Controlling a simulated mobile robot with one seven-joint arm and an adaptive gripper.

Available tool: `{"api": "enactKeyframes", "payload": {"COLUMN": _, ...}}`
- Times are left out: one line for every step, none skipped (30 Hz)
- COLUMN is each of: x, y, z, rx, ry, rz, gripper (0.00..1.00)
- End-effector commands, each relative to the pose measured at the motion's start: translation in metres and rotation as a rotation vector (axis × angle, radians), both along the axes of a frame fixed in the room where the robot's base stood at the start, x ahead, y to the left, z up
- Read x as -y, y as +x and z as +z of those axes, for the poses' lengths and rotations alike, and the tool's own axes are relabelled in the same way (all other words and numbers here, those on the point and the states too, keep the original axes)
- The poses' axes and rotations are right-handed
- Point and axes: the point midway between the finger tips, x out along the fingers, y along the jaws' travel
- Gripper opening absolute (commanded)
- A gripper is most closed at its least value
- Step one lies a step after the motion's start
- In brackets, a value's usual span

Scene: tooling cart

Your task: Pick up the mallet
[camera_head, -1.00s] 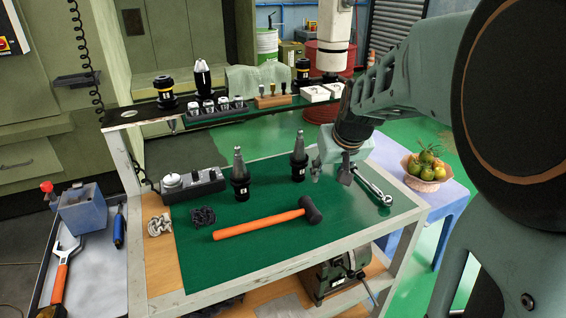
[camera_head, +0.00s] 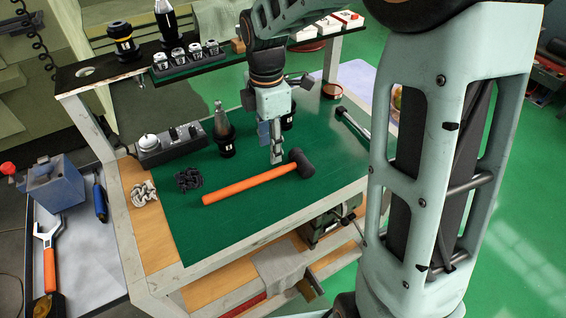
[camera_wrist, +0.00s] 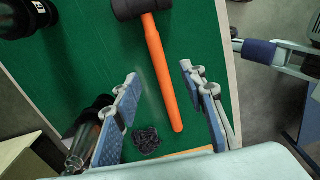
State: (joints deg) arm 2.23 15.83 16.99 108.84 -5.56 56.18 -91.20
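The mallet lies flat on the green mat (camera_head: 196,237) of the cart top. Its orange handle (camera_head: 245,187) points left and its black head (camera_head: 302,163) lies at the right end. My gripper (camera_head: 276,158) is just above and behind the handle near the head, pointing down. In the wrist view the fingers of my gripper (camera_wrist: 167,108) are open, with the orange handle (camera_wrist: 161,72) running between them and nearer the right finger. The black head (camera_wrist: 138,8) shows at the top edge there. The fingers appear apart from the handle.
A tool holder (camera_head: 222,130) stands upright behind the handle; another (camera_head: 287,118) is partly hidden behind my gripper. A wrench (camera_head: 352,122) lies at the right. A black tangled piece (camera_head: 188,179) lies left of the handle. A shelf (camera_head: 150,74) runs along the back.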

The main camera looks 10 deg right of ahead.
Motion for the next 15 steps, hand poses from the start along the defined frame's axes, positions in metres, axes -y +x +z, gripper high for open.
{"api": "enactKeyframes", "payload": {"x": 0.000, "y": -0.001, "z": -0.011, "rx": -0.005, "ry": 0.000, "rz": 0.001, "gripper": 0.38}}
{"api": "enactKeyframes", "payload": {"x": 0.000, "y": -0.002, "z": -0.016, "rx": -0.005, "ry": 0.000, "rz": 0.000, "gripper": 0.38}}
{"api": "enactKeyframes", "payload": {"x": 0.000, "y": -0.001, "z": -0.022, "rx": -0.003, "ry": 0.001, "rz": 0.000, "gripper": 0.38}}
{"api": "enactKeyframes", "payload": {"x": 0.000, "y": -0.001, "z": -0.027, "rx": -0.004, "ry": 0.001, "rz": 0.000, "gripper": 0.38}}
{"api": "enactKeyframes", "payload": {"x": 0.000, "y": -0.001, "z": -0.031, "rx": -0.004, "ry": 0.001, "rz": 0.000, "gripper": 0.38}}
{"api": "enactKeyframes", "payload": {"x": 0.000, "y": -0.001, "z": -0.035, "rx": -0.003, "ry": 0.001, "rz": -0.001, "gripper": 0.38}}
{"api": "enactKeyframes", "payload": {"x": 0.000, "y": -0.001, "z": -0.037, "rx": -0.002, "ry": 0.000, "rz": -0.001, "gripper": 0.38}}
{"api": "enactKeyframes", "payload": {"x": -0.001, "y": -0.001, "z": -0.039, "rx": -0.002, "ry": 0.000, "rz": -0.001, "gripper": 0.38}}
{"api": "enactKeyframes", "payload": {"x": -0.001, "y": 0.000, "z": -0.041, "rx": 0.000, "ry": 0.001, "rz": -0.002, "gripper": 0.38}}
{"api": "enactKeyframes", "payload": {"x": 0.000, "y": 0.000, "z": -0.043, "rx": 0.000, "ry": 0.001, "rz": -0.002, "gripper": 0.38}}
{"api": "enactKeyframes", "payload": {"x": 0.000, "y": 0.000, "z": -0.045, "rx": -0.001, "ry": 0.001, "rz": -0.002, "gripper": 0.38}}
{"api": "enactKeyframes", "payload": {"x": 0.000, "y": 0.001, "z": -0.050, "rx": -0.002, "ry": 0.000, "rz": -0.002, "gripper": 0.38}}
{"api": "enactKeyframes", "payload": {"x": 0.000, "y": 0.001, "z": -0.053, "rx": -0.003, "ry": 0.000, "rz": -0.002, "gripper": 0.38}}
{"api": "enactKeyframes", "payload": {"x": 0.001, "y": 0.002, "z": -0.058, "rx": -0.002, "ry": 0.000, "rz": -0.003, "gripper": 0.38}}
{"api": "enactKeyframes", "payload": {"x": 0.001, "y": 0.002, "z": -0.065, "rx": -0.004, "ry": 0.000, "rz": -0.003, "gripper": 0.38}}
